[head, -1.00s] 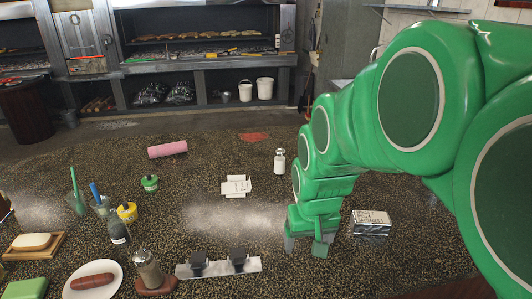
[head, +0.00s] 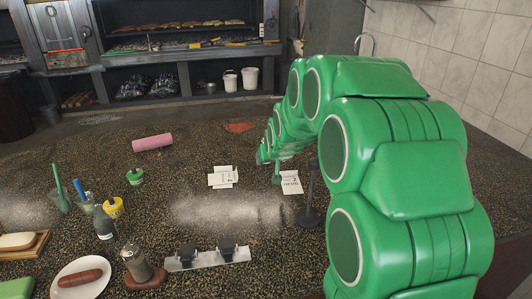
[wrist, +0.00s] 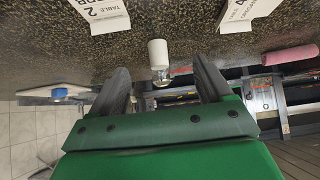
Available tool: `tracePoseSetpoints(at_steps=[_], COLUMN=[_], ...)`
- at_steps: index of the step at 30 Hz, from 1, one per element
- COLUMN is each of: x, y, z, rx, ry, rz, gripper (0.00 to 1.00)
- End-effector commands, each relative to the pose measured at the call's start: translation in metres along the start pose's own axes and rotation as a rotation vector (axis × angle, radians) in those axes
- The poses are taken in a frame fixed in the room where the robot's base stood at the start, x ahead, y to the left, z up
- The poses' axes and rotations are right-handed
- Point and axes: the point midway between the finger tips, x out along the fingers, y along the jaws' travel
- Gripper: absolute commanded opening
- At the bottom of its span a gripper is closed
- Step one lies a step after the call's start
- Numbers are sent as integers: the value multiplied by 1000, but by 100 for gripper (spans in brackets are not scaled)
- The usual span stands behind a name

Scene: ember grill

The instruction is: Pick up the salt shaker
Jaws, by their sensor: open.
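The salt shaker (wrist: 158,52), a small white cylinder with a shiny rounded end, shows in the wrist view. It appears between the tips of my two fingers, with a gap on each side. I cannot tell how deep it sits between them. My gripper (wrist: 160,68) is open and empty. In the head view my gripper (head: 268,165) is low over the far part of the dark speckled counter, and the shaker is hidden behind my gripper and arm there.
Two white table cards stand nearby: one left (head: 222,177), one nearer (head: 291,182). A thin black stand (head: 312,195) is close to my arm. A pink roll (head: 152,142) lies farther left. Jars, a grinder (head: 136,262) and a sausage plate (head: 98,285) occupy the front left.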

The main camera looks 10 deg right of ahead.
Motion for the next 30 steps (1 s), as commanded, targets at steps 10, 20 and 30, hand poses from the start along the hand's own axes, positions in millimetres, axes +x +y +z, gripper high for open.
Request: tracePoseSetpoints(at_steps=[10, 20, 30], x=[78, 119, 129], y=[9, 14, 15], z=[-50, -76, -81], rx=[2, 3, 3], ry=[205, 340, 356], rz=[-5, -9, -9], gripper=[79, 79, 79])
